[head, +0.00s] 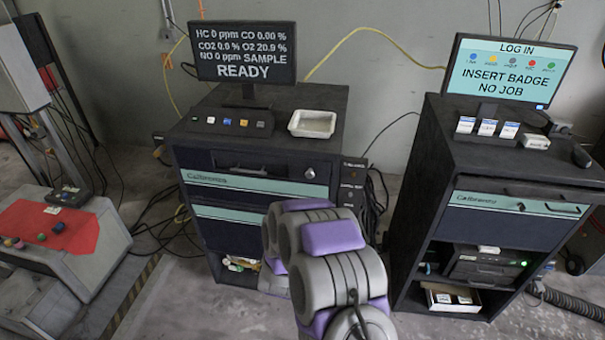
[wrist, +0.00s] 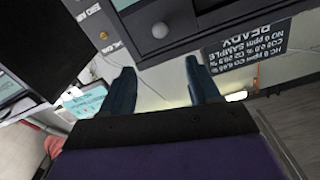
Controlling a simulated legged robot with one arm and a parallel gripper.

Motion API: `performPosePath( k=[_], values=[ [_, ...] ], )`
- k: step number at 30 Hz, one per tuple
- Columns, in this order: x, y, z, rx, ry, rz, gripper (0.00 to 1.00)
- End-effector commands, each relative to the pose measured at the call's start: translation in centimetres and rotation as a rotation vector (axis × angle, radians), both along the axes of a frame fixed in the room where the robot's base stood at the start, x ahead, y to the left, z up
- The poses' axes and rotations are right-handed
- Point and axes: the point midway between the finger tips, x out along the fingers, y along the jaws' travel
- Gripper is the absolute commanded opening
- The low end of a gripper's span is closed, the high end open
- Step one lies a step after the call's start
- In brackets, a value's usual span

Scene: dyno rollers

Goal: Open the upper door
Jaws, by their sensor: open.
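The left cabinet (head: 200,145) has a dark upper front with a teal "Calibrento" strip (head: 230,185), a dark handle (head: 243,167) and a round silver knob (head: 309,173). This front looks shut. A second teal strip (head: 222,213) crosses the front below, partly hidden by my arm. In the wrist view, which is upside down, my gripper (wrist: 160,85) has two dark blue fingers spread apart with nothing between them. My gripper is hidden behind my arm in the head view.
The right cabinet (head: 445,170) has a handle (head: 562,209), a login monitor (head: 508,72) and open shelves. A READY monitor (head: 246,52) and white tray (head: 314,124) stand on the left cabinet. Cables lie on the floor left of it. A red-topped box (head: 50,230) stands far left.

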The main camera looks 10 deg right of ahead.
Motion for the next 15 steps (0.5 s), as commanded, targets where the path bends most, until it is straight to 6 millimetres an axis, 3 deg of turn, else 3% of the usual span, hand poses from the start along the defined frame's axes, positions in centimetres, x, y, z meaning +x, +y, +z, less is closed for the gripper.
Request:
performPosePath(
  k=[5, 15],
  values=[
    [1.7, -0.6, -0.2, -0.001, -0.001, -0.002, 0.61],
    [7.3, -2.4, -0.1, 0.001, 0.0, -0.001, 0.61]
  ],
)
